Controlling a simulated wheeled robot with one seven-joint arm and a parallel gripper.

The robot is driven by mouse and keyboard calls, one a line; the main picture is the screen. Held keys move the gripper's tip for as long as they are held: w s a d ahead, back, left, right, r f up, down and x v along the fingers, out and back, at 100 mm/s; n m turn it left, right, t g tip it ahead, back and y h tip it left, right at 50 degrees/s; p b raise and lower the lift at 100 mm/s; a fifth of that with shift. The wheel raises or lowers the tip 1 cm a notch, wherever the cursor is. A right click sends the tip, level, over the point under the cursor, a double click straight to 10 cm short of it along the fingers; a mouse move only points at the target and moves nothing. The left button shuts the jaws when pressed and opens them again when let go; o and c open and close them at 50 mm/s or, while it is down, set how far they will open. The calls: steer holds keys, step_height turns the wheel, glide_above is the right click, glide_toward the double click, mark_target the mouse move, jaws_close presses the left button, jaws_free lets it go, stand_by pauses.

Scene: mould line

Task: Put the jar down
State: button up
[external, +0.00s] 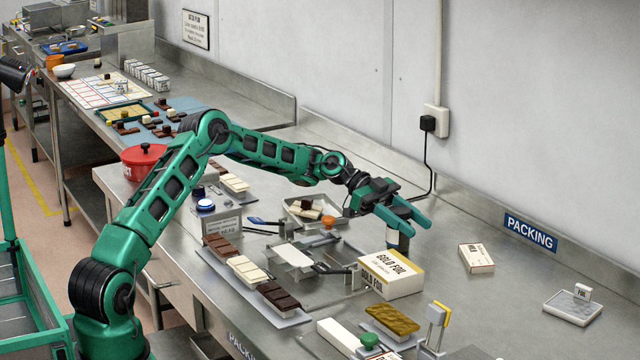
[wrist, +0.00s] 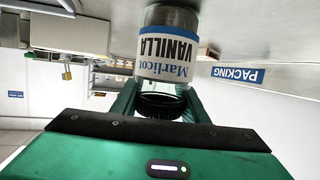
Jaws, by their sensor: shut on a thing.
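The jar is a clear glass jar with a black lid and a white and blue label reading Marlicot Vanilla. In the wrist view the jar (wrist: 166,60) appears upside down, as does the Packing sign. My gripper (wrist: 162,103) is shut on it near the lid, with one green finger on each side. In the external view the jar (external: 398,238) shows below my gripper (external: 404,213), upright and partly hidden behind the gold foil box. I cannot tell whether its base touches the steel counter (external: 450,290).
The gold foil box (external: 391,273) is right in front of the jar. A small white box (external: 476,258) lies to the right, and a scale-like tray (external: 572,306) farther right. Chocolate bars (external: 278,297) and a metal stand (external: 300,262) are to the left. Bare counter lies between the boxes and the wall.

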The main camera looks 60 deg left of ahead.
mark_target(392, 208)
steer(key=o, duration=1.2)
steer(key=shift+o, duration=0.2)
steer(key=v, duration=1.2)
steer(key=shift+r, duration=0.1)
